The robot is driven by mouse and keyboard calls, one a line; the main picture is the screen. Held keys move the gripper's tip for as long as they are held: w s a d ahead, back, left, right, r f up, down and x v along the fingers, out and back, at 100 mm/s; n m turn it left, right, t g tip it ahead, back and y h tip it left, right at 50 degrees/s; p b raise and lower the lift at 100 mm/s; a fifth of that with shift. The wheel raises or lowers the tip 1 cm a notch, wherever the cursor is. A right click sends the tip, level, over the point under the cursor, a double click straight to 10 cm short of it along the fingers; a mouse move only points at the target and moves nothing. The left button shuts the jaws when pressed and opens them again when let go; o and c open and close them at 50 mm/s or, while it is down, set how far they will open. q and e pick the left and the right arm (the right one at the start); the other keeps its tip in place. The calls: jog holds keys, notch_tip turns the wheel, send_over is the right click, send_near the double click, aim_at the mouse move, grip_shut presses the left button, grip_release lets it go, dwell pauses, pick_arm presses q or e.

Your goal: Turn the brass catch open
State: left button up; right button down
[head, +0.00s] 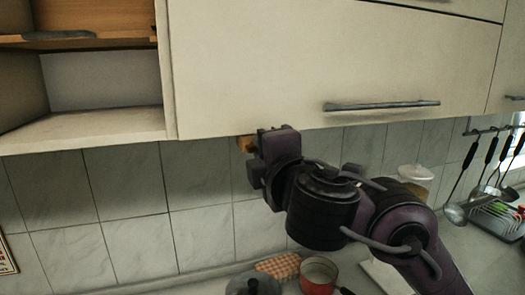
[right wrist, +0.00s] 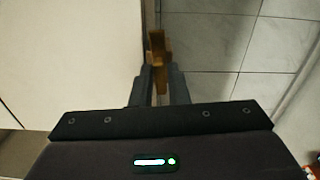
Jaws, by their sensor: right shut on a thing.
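The brass catch (head: 246,144) shows at the lower edge of the cream wall cabinet (head: 300,65). In the right wrist view the catch (right wrist: 157,46) stands between and just beyond the fingertips. My right gripper (right wrist: 159,80) is shut on the catch; in the head view the gripper (head: 258,150) reaches it from the right, just under the cabinet. The gripper hides part of the catch in the head view. The cabinet door is closed. My left gripper is not in view.
An open shelf (head: 90,128) adjoins the cabinet on the left. A grey bar handle (head: 382,105) sits on the door. Below are a red pot (head: 319,275), a dark lidded pot (head: 253,284) and a checked item (head: 279,265). Utensils (head: 470,180) hang at the right.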

jog(key=shift+m, duration=0.6)
jog(key=c, duration=1.5)
grip_release()
jog(key=p+v, duration=0.2)
jog(key=v, duration=0.5)
jog(key=shift+s+d, duration=0.15)
jog(key=shift+s, duration=0.2)
